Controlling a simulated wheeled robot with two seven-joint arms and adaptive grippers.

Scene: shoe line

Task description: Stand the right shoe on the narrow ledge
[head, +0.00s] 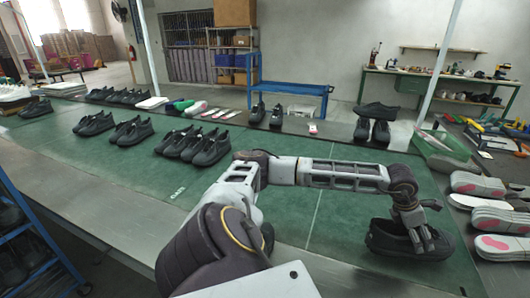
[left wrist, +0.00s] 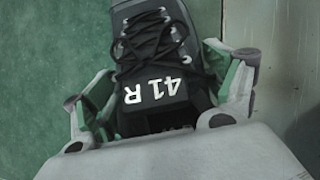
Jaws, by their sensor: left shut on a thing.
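The right shoe (head: 400,243) is black with black laces and rests on the green mat at the right of the head view. In the left wrist view the shoe (left wrist: 155,50) shows its laces and a white "41 R" print. My left gripper (head: 422,238) comes down on it from above, and its two fingers (left wrist: 168,98) close on either side of the shoe. A narrow dark ledge (head: 335,142) runs along the far edge of the mat, with a few black shoes standing on it. My right gripper is in neither view.
Several black shoes (head: 195,146) lie in groups on the green mat (head: 120,185) at left. Stacks of pale insoles (head: 497,220) lie close to the right of the held shoe. A green bin (head: 440,150) stands behind it. The middle of the mat beyond my arm is clear.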

